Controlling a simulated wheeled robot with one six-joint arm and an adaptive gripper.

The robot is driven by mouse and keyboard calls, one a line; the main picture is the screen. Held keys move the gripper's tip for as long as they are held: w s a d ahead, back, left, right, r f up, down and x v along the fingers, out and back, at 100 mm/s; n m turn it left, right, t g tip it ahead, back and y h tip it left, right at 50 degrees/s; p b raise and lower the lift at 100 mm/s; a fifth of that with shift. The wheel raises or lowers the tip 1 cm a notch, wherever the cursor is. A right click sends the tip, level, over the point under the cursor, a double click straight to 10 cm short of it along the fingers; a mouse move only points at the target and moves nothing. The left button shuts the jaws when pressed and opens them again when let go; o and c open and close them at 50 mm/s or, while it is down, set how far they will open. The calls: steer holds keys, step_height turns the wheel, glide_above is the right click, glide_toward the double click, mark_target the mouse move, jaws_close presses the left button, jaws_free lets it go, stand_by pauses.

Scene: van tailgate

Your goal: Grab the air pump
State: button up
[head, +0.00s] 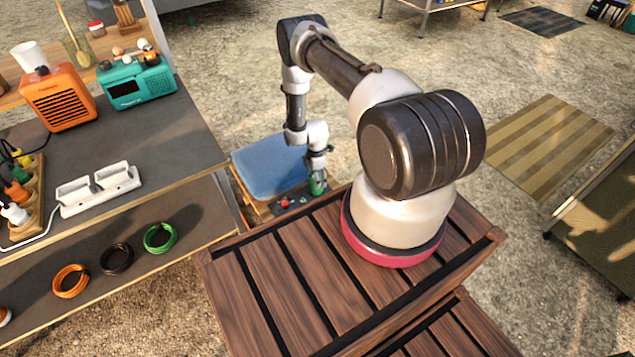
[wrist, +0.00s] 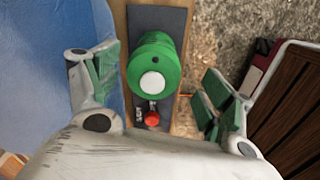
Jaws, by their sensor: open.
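A green cylinder with a white round end, which looks like the air pump (wrist: 154,66), stands on a narrow dark-topped surface in the wrist view. In the head view a small green shape, likely the same pump (head: 317,187), shows just below my gripper (head: 317,165). In the wrist view my gripper (wrist: 160,80) is open, with green-padded fingers to the left and right of the pump and visible gaps on both sides. The fingers do not appear to touch it. The pump's lower part is hidden from above.
A small red-knobbed item (wrist: 152,118) lies close to the pump. A blue cushioned seat (head: 270,165) is beside it on the left. A slatted wooden platform (head: 265,290) is in front. A workbench (head: 190,135) with a heater, a radio and a power strip stands at left.

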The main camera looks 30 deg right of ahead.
steer(key=f, duration=0.7)
steer(key=shift+w, duration=0.4)
steer(key=shift+r, duration=0.1)
steer(key=c, duration=1.2)
